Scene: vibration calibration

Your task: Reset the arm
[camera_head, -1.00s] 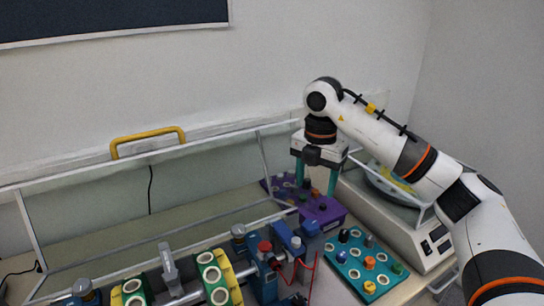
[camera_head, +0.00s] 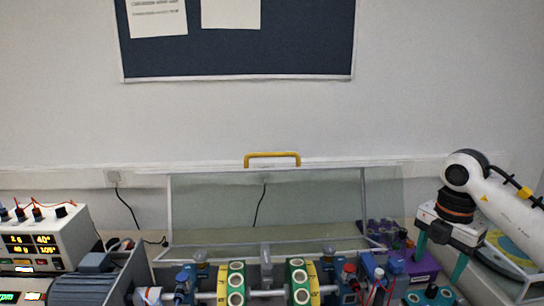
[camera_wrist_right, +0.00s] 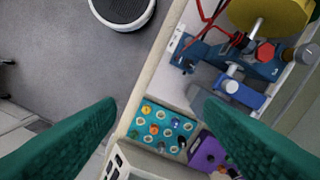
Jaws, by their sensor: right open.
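My right gripper (camera_head: 440,262) hangs with its teal fingers down, near the purple block (camera_head: 424,266) at the right of the head view. Its white and black arm comes in from the right edge. The fingers are wide apart and nothing is between them. In the right wrist view the open gripper (camera_wrist_right: 160,104) points down, and the teal plate with knobs (camera_wrist_right: 160,128) lies below, in the gap between the fingers. The purple block (camera_wrist_right: 205,152) is partly behind one finger. My left arm and gripper are not in view.
A clear hinged cover with a yellow handle (camera_head: 272,155) stands behind the rig with green and yellow rings (camera_head: 236,280). A meter box (camera_head: 45,238) is at the left. A white device (camera_head: 500,275) is close to my right arm. Floor (camera_wrist_right: 60,50) shows beyond the table edge.

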